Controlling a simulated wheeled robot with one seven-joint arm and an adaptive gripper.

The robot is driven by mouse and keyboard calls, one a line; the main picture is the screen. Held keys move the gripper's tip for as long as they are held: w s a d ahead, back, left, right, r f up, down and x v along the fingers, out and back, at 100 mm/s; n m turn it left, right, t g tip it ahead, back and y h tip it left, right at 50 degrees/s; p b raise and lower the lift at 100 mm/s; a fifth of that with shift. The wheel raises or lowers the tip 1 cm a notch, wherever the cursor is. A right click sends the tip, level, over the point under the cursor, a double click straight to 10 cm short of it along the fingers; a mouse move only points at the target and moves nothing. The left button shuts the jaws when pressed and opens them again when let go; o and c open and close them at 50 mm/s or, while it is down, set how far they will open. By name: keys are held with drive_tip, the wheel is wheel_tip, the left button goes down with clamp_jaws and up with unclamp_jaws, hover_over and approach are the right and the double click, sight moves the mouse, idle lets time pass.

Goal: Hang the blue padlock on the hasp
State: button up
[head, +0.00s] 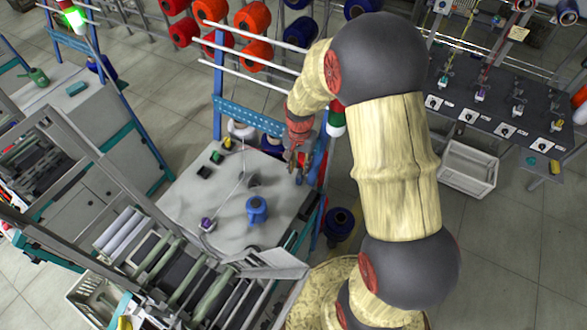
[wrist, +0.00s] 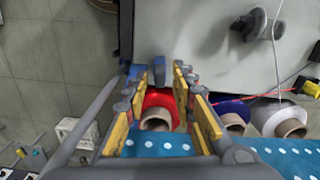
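My gripper (head: 299,164) is over the right edge of the grey worktable (head: 215,188) in the head view. In the wrist view its two yellow-padded fingers (wrist: 158,88) stand apart with a clear gap between them, so it is open. Small blue pieces (wrist: 158,74) show just beyond the fingertips at the table edge. I cannot tell whether one is the blue padlock or part of the blue frame. No hasp can be made out. The gripper holds nothing that I can see.
A blue can-like object (head: 257,209) and a small purple object (head: 207,224) are on the worktable. A red spool (wrist: 160,102) lies below the gripper, with other spools to its right. Spool rails (head: 250,75) stand behind. A white crate (head: 467,168) is right.

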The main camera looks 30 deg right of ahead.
sight(299, 178)
drive_tip(key=shift+s, duration=0.1)
drive_tip(key=shift+f, duration=0.15)
drive_tip(key=shift+m, duration=0.3)
drive_tip(key=shift+f+p, duration=0.3)
drive_tip(key=shift+f, duration=3.4)
drive_tip(key=shift+c, duration=0.6)
clamp_jaws()
